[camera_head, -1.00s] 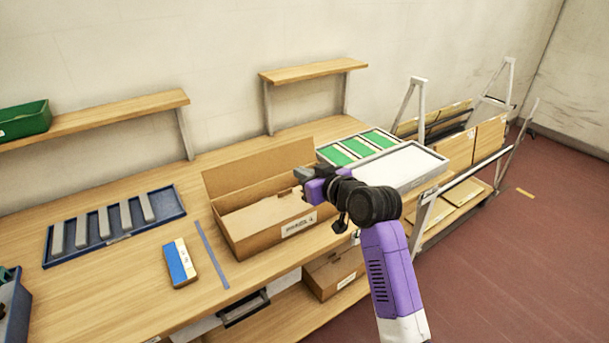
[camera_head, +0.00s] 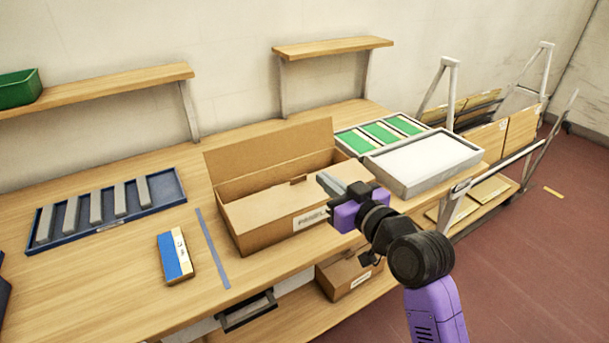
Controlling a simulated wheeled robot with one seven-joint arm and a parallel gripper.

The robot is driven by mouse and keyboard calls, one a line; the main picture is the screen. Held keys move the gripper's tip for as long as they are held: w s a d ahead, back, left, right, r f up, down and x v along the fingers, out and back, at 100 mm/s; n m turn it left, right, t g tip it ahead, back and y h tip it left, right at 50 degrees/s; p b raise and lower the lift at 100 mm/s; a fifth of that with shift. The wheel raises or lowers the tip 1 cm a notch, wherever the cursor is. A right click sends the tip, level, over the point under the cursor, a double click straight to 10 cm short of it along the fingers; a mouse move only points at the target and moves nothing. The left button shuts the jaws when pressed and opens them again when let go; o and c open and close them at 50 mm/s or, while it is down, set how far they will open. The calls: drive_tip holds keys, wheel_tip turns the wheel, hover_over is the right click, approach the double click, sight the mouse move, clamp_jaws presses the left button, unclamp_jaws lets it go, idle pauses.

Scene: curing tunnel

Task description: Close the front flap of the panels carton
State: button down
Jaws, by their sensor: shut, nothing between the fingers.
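The panels carton (camera_head: 250,237) is a brown cardboard box on the wooden workbench, with a white label (camera_head: 311,218) on its front side. Its back flap (camera_head: 268,158) stands up, leaning back. Flat lighter cardboard (camera_head: 265,207) lies across the opening, with a small tab near its back edge; I cannot tell for certain whether it is a flap or contents. My gripper (camera_head: 328,182) is shut and empty, with grey fingers pointing left at the carton's right end. It hides the carton's front right corner, and I cannot tell whether it touches.
A white-topped grey tray (camera_head: 424,160) and a tray with green panels (camera_head: 380,135) stand right of the carton. Left are a blue-and-white box (camera_head: 176,256), a blue strip (camera_head: 212,248) and a blue tray of grey bars (camera_head: 172,189). Another carton (camera_head: 345,274) sits below.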

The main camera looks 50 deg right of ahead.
drive_tip(key=p, duration=0.1)
hover_over(304, 189)
drive_tip(key=s, duration=0.2)
drive_tip(key=shift+w+a+f, duration=0.2)
drive_tip(key=shift+f, duration=0.2)
drive_tip(key=shift+w+d+f, duration=0.1)
drive_tip(key=shift+w+f, duration=0.15)
drive_tip(key=shift+f, duration=0.35)
drive_tip(key=shift+w+d+f, duration=0.1)
drive_tip(key=shift+w+f, duration=0.15)
drive_tip(key=shift+f, duration=0.3)
drive_tip(key=shift+w+f, duration=0.15)
drive_tip(key=shift+f, duration=0.85)
drive_tip(key=shift+p, duration=0.35)
